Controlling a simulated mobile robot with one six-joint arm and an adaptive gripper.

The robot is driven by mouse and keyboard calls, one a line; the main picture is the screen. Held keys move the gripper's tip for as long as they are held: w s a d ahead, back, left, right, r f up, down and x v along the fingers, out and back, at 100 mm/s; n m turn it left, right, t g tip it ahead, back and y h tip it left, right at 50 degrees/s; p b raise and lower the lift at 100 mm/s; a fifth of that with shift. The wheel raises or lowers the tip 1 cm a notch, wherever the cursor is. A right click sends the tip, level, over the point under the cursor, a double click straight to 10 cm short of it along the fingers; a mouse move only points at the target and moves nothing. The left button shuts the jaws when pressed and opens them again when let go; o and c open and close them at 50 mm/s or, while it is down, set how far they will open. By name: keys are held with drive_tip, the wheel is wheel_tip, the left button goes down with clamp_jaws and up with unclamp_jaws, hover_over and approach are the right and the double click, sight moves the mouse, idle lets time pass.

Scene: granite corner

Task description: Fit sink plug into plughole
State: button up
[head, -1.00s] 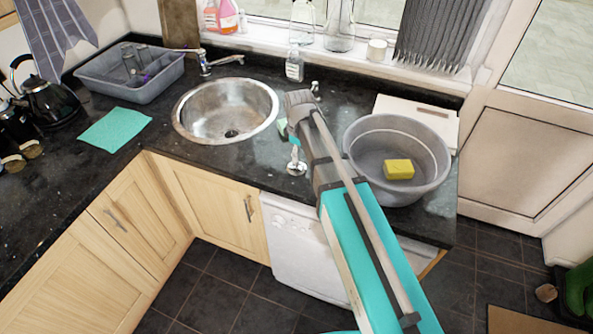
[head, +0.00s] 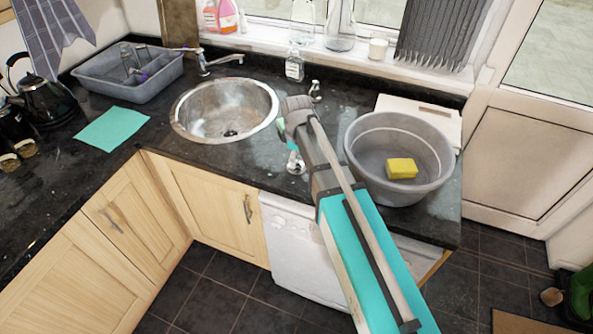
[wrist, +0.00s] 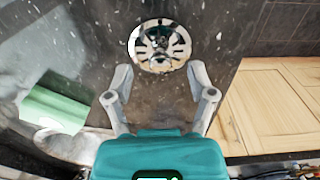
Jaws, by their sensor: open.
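The sink plug, a round metal strainer disc with slots and a central knob, lies on the dark granite worktop right of the sink (head: 296,167). In the wrist view the plug (wrist: 160,45) is just beyond my fingertips. My gripper (wrist: 160,72) is open and empty, its two grey fingers apart on either side of the line to the plug. In the head view my arm partly hides the gripper (head: 292,150), which is close to the plug. The plughole (head: 231,133) is a dark hole in the floor of the round steel sink (head: 190,130).
A grey basin (head: 433,188) holding a yellow sponge (head: 402,168) stands right of my arm. A green item (wrist: 52,108) lies beside my gripper. A tap (head: 222,62) stands behind the sink. A grey tub (head: 130,88) and teal cloth (head: 110,129) are at left.

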drive_tip(key=shift+f+b, duration=0.7)
drive_tip(key=shift+f, duration=0.35)
clamp_jaws()
